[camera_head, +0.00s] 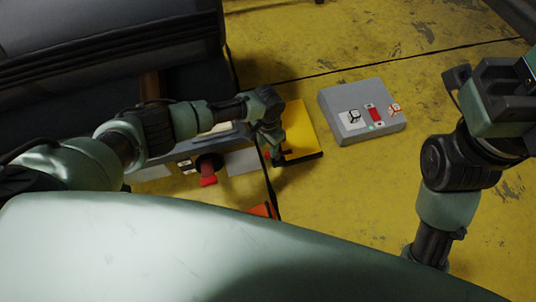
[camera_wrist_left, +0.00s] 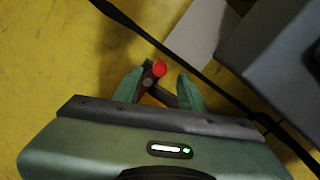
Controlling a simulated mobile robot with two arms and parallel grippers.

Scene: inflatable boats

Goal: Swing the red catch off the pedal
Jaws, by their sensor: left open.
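The yellow pedal (camera_head: 301,128) lies on the floor in the head view, right of my left gripper (camera_head: 274,155). My left gripper points down at the pedal's left edge and hides part of it. In the left wrist view, the red catch shows as a round red tip (camera_wrist_left: 159,68) on a dark bar. My left gripper (camera_wrist_left: 160,88) is open there, with one green finger on each side of the bar. I cannot tell whether either finger touches it. My right arm stands at the right of the head view, but its gripper is not visible.
A grey box (camera_head: 362,103) with a red switch stands right of the pedal. A grey unit with a red lever (camera_head: 208,180) lies below my left arm. A dark cable (camera_wrist_left: 165,48) crosses the left wrist view diagonally. Yellow floor (camera_head: 300,50) behind the pedal is clear.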

